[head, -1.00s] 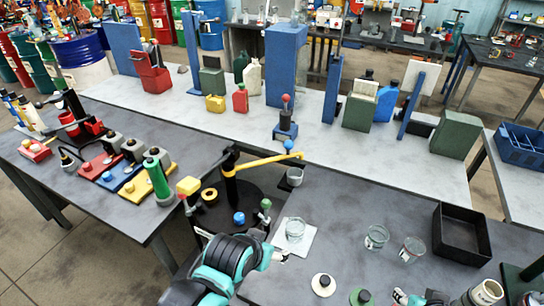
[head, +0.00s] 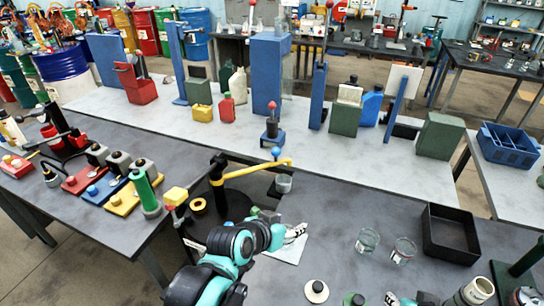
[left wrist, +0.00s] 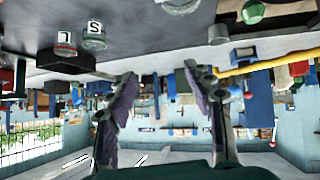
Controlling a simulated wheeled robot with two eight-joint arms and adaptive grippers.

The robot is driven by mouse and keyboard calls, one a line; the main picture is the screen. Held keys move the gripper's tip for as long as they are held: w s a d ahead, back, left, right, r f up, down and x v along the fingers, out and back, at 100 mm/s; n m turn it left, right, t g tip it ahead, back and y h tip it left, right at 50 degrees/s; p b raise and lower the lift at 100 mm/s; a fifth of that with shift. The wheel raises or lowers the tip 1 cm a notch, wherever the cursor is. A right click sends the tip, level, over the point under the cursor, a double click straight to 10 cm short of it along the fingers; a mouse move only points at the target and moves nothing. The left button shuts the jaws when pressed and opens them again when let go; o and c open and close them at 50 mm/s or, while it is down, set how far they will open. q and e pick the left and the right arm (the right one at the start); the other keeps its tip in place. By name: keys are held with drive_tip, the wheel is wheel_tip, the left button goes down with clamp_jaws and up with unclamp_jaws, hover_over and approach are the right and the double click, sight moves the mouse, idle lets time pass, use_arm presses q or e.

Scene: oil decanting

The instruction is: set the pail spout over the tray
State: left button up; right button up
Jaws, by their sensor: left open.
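The small grey pail (head: 283,184) hangs under the outer end of a yellow swing arm (head: 258,166) that turns on a black post. A blue knob (head: 277,152) sits near the arm's end. The black open tray (head: 450,236) stands on the right part of the near table, apart from the pail. My left gripper (head: 296,232) is over the white pad (head: 283,254), just in front of the pail. In the left wrist view its spread fingers (left wrist: 165,82) hold nothing, with the yellow arm (left wrist: 270,65) to their right.
A grey cup (head: 478,291) is at the lower right. The table between pail and tray is mostly clear.

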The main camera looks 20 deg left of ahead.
sight(275, 155)
use_arm(q)
drive_tip(key=w+r+t+h, duration=0.1)
drive_tip(key=w+r+t, duration=0.2)
drive_tip(key=w, duration=0.7)
drive_tip(key=w+a+f+n+t+y, duration=0.1)
drive_tip(key=w+a+n+y, duration=0.1)
drive_tip(key=w+a, duration=0.1)
drive_tip(key=w+a+f+n+t+y+b, duration=0.1)
drive_tip(key=w+a+t+y, duration=0.1)
drive_tip(key=w+a, duration=0.2)
drive_tip(key=w+a+f+n+t+y+b, duration=0.1)
drive_tip(key=w+a+n+y, duration=0.1)
drive_tip(key=w+a, duration=0.2)
drive_tip(key=shift+a+f+n+t+y, duration=0.25)
drive_tip(key=shift+f+n+t+y, duration=0.05)
drive_tip(key=shift+t, duration=0.1)
drive_tip(key=shift+w+a, duration=0.15)
drive_tip(key=shift+w, duration=0.15)
drive_tip(key=w, duration=0.2)
drive_tip(key=w+b, duration=0.1)
drive_tip(key=w, duration=0.1)
drive_tip(key=w+a, duration=0.1)
drive_tip(key=w, duration=0.2)
drive_tip(key=shift+b, duration=0.4)
clamp_jaws()
